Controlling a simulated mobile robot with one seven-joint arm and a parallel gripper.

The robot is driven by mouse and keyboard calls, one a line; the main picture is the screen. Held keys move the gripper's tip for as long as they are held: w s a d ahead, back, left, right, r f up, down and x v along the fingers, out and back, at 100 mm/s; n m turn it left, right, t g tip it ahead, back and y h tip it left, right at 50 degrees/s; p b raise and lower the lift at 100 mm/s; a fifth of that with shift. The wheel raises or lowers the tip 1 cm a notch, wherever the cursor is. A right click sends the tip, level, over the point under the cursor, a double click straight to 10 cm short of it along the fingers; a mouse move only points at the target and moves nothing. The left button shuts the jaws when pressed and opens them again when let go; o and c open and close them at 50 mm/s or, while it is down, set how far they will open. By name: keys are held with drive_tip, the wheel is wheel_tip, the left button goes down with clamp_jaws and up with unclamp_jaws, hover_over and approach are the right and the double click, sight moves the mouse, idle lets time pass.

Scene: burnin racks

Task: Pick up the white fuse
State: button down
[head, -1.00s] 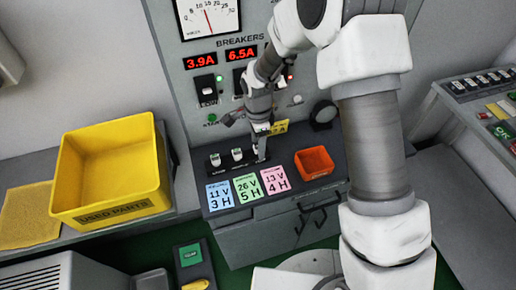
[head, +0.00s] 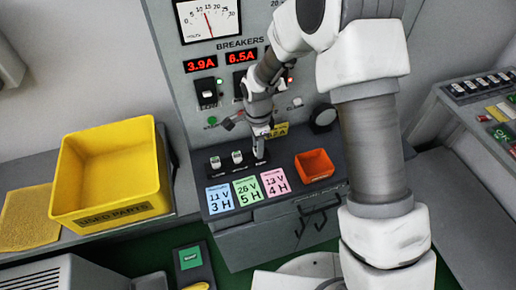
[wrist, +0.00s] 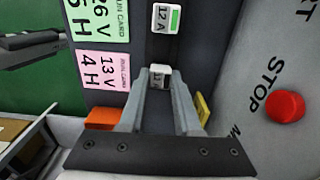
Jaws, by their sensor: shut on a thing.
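My gripper (wrist: 159,85) is shut on a white fuse (wrist: 160,71), which shows between the fingertips in the wrist view. Its marking is partly hidden and hard to read. In the head view my gripper (head: 260,157) is at the right end of a row on the dark bench top, and the held fuse is hidden there. I cannot tell whether the fuse is still seated or lifted clear. Beside it stands another white fuse marked 12 A with a green patch (wrist: 174,19). The head view shows two upright white fuses (head: 237,157) (head: 215,163) left of my gripper.
Blue, green and pink cards (head: 275,181) lie in front of the row. An orange bin (head: 336,171) sits to the right, and a yellow used parts bin (head: 75,170) stands far left. The breaker panel (head: 165,35) rises behind. A red stop button (wrist: 285,106) is on it.

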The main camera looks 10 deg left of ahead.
drive_tip(key=shift+r, duration=0.55)
wheel_tip(320, 180, up, 3)
drive_tip(key=shift+f, duration=0.2)
drive_tip(key=d+r+b, duration=0.1)
drive_tip(key=d+r, duration=0.6)
drive_tip(key=d, duration=0.4)
drive_tip(key=shift+w+d, duration=0.15)
drive_tip(key=shift+d, duration=0.2)
